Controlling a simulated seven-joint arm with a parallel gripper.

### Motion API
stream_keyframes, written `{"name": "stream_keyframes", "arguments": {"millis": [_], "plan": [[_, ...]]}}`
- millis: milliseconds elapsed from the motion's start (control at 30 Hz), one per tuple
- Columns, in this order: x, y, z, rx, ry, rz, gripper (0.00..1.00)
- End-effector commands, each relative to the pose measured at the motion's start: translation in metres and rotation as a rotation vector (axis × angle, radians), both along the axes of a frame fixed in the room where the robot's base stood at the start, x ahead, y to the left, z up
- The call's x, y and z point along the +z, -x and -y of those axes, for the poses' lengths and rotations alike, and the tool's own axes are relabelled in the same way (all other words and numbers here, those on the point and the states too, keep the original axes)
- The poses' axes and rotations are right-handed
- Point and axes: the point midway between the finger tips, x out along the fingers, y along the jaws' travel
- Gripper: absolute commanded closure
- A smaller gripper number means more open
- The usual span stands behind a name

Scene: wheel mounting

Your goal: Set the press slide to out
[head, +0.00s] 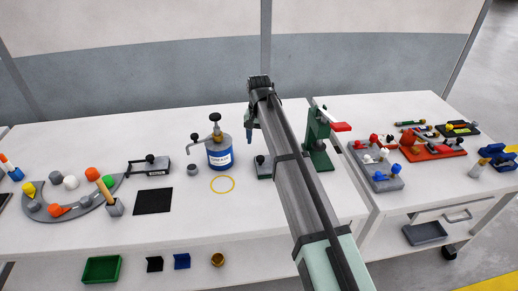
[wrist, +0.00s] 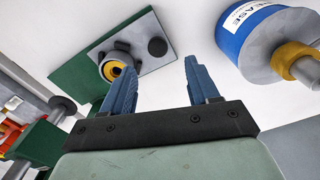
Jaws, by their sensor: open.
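The green press (head: 318,150) with a red handle (head: 341,127) stands right of my arm in the head view. What looks like its slide, a grey plate (wrist: 140,66) with a black knob (wrist: 157,47), lies on a green base (wrist: 85,80) in the wrist view. A grey holder with a yellow ring (wrist: 115,69) sits on the plate. The knob also shows left of my arm in the head view (head: 261,159). My gripper (wrist: 160,78) is open and empty, with the knob appearing between its fingers, apart from them. My arm hides part of the press base.
A blue grease can (head: 218,154) stands left of my gripper, close by in the wrist view. Several colored parts crowd the right table.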

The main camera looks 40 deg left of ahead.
Motion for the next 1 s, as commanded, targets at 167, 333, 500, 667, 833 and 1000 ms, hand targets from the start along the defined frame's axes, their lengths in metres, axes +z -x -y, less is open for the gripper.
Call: {"name": "stream_keyframes", "arguments": {"millis": [167,333,500,667,833,1000], "plan": [[0.031,0.000,-0.001,0.000,-0.001,0.000,0.40],[0.047,0.000,-0.001,0.000,-0.001,0.000,0.40],[0.054,0.000,-0.001,0.000,-0.001,0.000,0.40],[0.054,0.000,0.000,0.000,-0.001,0.000,0.40],[0.054,0.000,0.000,0.000,-0.001,0.000,0.40],[0.054,0.000,0.000,0.000,-0.001,0.000,0.40]]}}
